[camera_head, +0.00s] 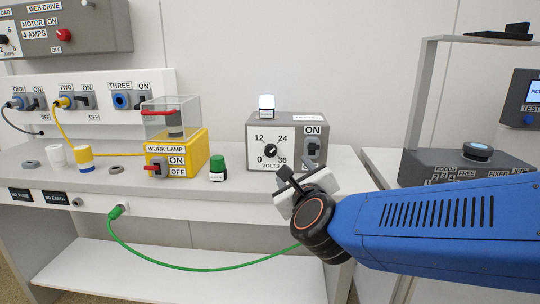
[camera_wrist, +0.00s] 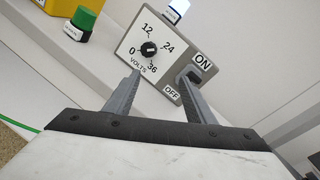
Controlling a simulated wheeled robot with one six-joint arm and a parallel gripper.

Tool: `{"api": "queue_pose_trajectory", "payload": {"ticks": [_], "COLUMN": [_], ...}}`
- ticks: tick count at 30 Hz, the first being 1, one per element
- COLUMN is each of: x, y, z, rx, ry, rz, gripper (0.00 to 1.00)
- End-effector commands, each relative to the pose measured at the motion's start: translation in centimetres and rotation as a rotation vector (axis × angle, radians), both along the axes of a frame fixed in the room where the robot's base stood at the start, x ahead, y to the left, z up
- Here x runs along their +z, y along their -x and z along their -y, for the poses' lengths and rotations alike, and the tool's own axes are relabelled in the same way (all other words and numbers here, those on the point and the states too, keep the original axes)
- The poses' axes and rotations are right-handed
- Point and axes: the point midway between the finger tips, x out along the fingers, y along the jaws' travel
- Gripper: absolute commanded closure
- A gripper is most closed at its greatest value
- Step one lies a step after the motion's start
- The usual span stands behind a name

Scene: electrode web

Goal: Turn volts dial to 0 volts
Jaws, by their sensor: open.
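The volts dial (camera_head: 271,151) is a round black knob on the white face of a grey box, with 12, 24, 0 and 36 printed around it. It also shows in the wrist view (camera_wrist: 148,49). Its pointer mark is small; it seems to lean towards 24, but I cannot tell surely. My gripper (camera_head: 284,180) is in front of and below the box's face. In the wrist view, its two fingers (camera_wrist: 160,80) are spread apart with nothing between them. The dial lies beyond the fingertips, apart from them.
An ON/OFF switch (camera_head: 312,147) sits right of the dial, near my right finger in the wrist view. A white-topped lamp (camera_head: 267,106) stands on the box. A green-capped item (camera_head: 217,167) and the yellow work lamp box (camera_head: 178,155) stand left on the bench.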

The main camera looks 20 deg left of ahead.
Motion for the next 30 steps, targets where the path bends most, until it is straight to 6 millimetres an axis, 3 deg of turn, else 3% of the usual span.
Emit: {"api": "queue_pose_trajectory", "payload": {"ticks": [1, 6, 16, 23, 30], "x": [-0.3, -0.8, -1.6, -1.6, -1.6], "y": [0.6, 2.4, 4.3, 1.9, -2.3], "z": [-1.5, -4.5, -6.3, -6.7, -7.8], "rx": [-0.02, -0.115, -0.202, -0.205, -0.205], "ry": [-0.07, -0.315, -0.516, -0.518, -0.517], "rz": [-0.018, -0.071, -0.103, -0.101, -0.1], "gripper": [0.5, 0.5, 0.5, 0.5, 0.5]}}
